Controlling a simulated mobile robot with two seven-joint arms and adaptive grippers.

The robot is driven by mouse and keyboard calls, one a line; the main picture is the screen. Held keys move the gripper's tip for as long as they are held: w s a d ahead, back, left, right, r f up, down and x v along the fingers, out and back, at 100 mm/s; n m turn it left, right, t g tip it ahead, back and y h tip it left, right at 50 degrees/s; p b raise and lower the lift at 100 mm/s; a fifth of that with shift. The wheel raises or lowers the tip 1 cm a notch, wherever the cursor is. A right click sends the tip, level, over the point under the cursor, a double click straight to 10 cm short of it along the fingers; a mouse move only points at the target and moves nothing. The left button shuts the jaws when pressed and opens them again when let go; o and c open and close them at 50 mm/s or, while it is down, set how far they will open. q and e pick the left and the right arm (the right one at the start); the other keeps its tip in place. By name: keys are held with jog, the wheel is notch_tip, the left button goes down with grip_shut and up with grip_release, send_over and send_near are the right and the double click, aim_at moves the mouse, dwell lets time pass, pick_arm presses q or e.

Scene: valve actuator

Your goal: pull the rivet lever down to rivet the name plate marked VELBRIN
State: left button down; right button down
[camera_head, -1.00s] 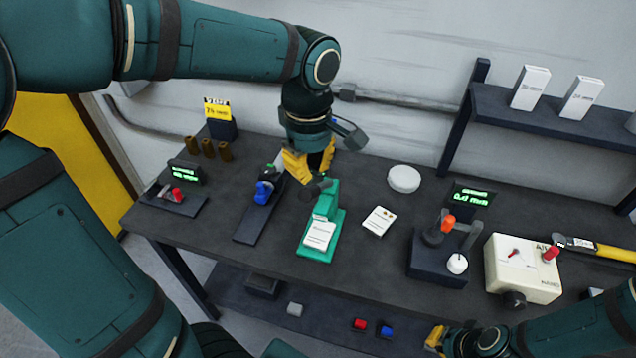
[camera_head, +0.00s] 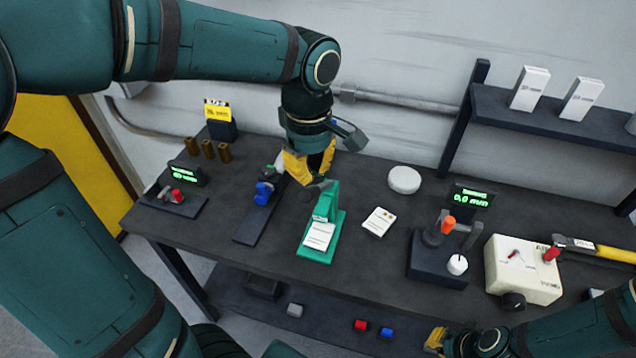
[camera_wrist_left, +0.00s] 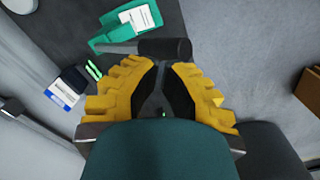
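The green rivet press (camera_head: 333,224) stands at the middle of the bench, with a white name plate (camera_head: 319,236) on its base. The lettering is too small to read. In the left wrist view the press base (camera_wrist_left: 108,38) and plate (camera_wrist_left: 140,18) show at the top. The dark rivet lever, with its cylindrical handle (camera_wrist_left: 165,49), lies across just beyond my left fingertips. My left gripper (camera_head: 310,177) looks nearly closed, its fingertips (camera_wrist_left: 164,65) at the handle; contact is unclear. My right gripper (camera_head: 437,340) is at the bottom right, partly hidden, away from the press.
Another white plate (camera_head: 379,221) lies right of the press. A blue-handled fixture (camera_head: 264,193) stands close to its left. A white disc (camera_head: 404,180), a dark gauge stand (camera_head: 437,260) and a cream box (camera_head: 522,270) are further right. The bench front before the press is clear.

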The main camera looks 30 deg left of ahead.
aim_at(308, 188)
pick_arm(q)
jog(key=shift+f, duration=0.15)
jog(key=shift+f+b, duration=0.35)
jog(key=shift+b, duration=0.05)
jog(key=shift+f+b, duration=0.3)
jog(key=shift+f, duration=0.1)
jog(key=shift+s+d+f+b, duration=0.2)
jog(key=shift+s+f+b, duration=0.55)
jog(key=shift+f, duration=0.2)
dwell(0.3)
jog(key=shift+s+d+f+b, duration=0.1)
jog(key=shift+s+f+b, duration=0.45)
jog(key=shift+f+b, duration=0.35)
jog(key=shift+f, duration=0.1)
